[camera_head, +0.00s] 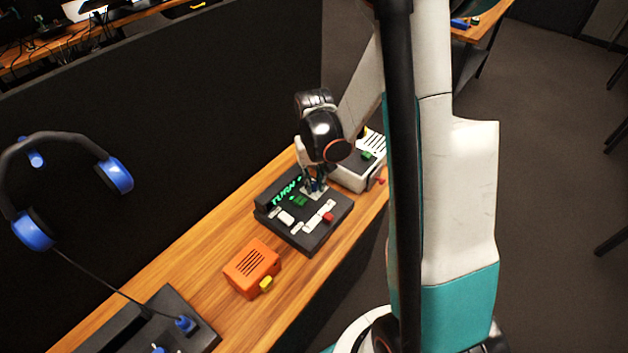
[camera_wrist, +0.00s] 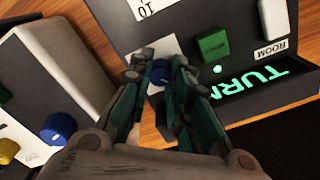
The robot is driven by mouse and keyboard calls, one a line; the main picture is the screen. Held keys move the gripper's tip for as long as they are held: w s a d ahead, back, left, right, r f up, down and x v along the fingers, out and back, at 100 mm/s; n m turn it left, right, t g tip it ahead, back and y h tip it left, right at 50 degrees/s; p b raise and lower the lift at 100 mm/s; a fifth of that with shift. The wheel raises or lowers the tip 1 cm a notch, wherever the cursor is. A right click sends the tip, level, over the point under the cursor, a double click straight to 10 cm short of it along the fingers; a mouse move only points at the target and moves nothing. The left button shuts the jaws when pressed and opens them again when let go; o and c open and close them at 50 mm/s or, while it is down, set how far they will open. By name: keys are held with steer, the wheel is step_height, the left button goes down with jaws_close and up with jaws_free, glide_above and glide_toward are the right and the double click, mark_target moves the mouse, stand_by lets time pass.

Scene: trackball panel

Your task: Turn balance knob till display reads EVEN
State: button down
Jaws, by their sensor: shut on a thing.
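The dark control panel (camera_head: 303,240) lies on the wooden bench, with a lit display (camera_head: 286,193) along its back edge. The display's green letters read TURN, with part hidden or unclear. The display also shows in the wrist view (camera_wrist: 255,88), rotated, with a small lit green dot beside it. My gripper (camera_head: 317,188) is over the panel's back right corner, pointing down. In the wrist view its fingers are closed around a small blue knob (camera_wrist: 159,72) on a white plate. The plate's lettering is hidden, so I cannot read whether it says balance.
A green control (camera_wrist: 213,45) and a white one (camera_wrist: 272,18) near a ROOM label stand close to my fingers. A grey-white box (camera_head: 354,180) sits just right of the panel; an orange box (camera_head: 252,268) sits left. Blue headphones (camera_head: 115,176) hang on the dark partition.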

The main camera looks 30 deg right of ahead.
mark_target(314, 183)
steer(key=shift+m+b, duration=0.7)
steer(key=shift+m, duration=2.4)
steer(key=c, duration=1.5)
jaws_free()
steer(key=shift+o, duration=0.2)
steer(key=shift+r, duration=0.15)
step_height(314, 183, up, 12)
